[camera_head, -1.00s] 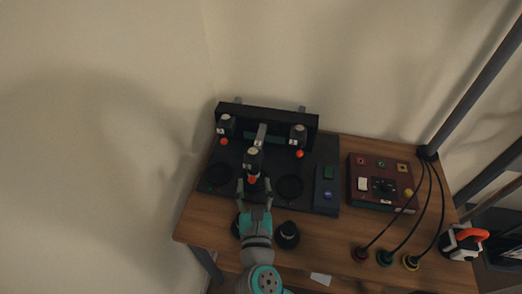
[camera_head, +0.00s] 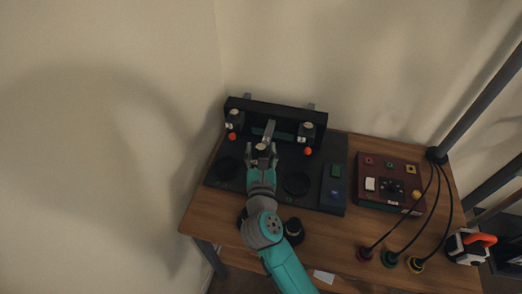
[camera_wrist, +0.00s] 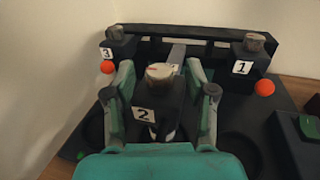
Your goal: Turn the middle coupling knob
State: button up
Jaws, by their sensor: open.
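The middle coupling knob (camera_wrist: 159,72) is a pale, round cap on top of a black block labelled 2 (camera_wrist: 146,114), in the middle of the wrist view. In the head view the knob (camera_head: 263,146) shows small at the front of the black fixture. My gripper (camera_head: 262,158) is open, and its fingers reach forward on either side of block 2 in the wrist view (camera_wrist: 160,90). The fingertips stand apart from the knob, left and right of it. Contact is not visible. The orange ball of block 2 is hidden.
Block 3 (camera_wrist: 118,48) with an orange ball (camera_wrist: 107,67) stands back left, block 1 (camera_wrist: 246,62) with another ball (camera_wrist: 264,88) back right. A black rail (camera_head: 275,111) runs behind. A red control box (camera_head: 388,184) and cabled plugs (camera_head: 390,259) are on the right of the wooden table (camera_head: 335,232).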

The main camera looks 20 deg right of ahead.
grip_shut()
jog(key=shift+a+h, duration=0.1)
jog(key=shift+h, duration=0.2)
jog(key=shift+w+a+m+g+h, duration=0.15)
jog(key=shift+m+g+h, duration=0.45)
jog(key=shift+m+h, duration=0.35)
jog(key=m+g+h, duration=0.4)
jog(key=h, duration=0.1)
jog(key=shift+w+a+r+g, duration=0.1)
jog(key=shift+w+a+g, duration=0.1)
jog(key=shift+g, duration=0.1)
jog(key=m+g+h, duration=0.3)
jog(key=m+g, duration=0.1)
jog(key=shift+w+g, duration=0.15)
jog(key=shift+g, duration=0.25)
jog(key=shift+w+m+g+h, duration=0.1)
jog(key=shift+m+g+h, duration=0.2)
jog(key=shift+m+g, duration=0.85)
jog(key=shift+w+m+g+h, duration=0.1)
jog(key=shift+m+g+h, duration=0.35)
jog(key=shift+g, duration=1.2)
jog(key=shift+m, duration=0.25)
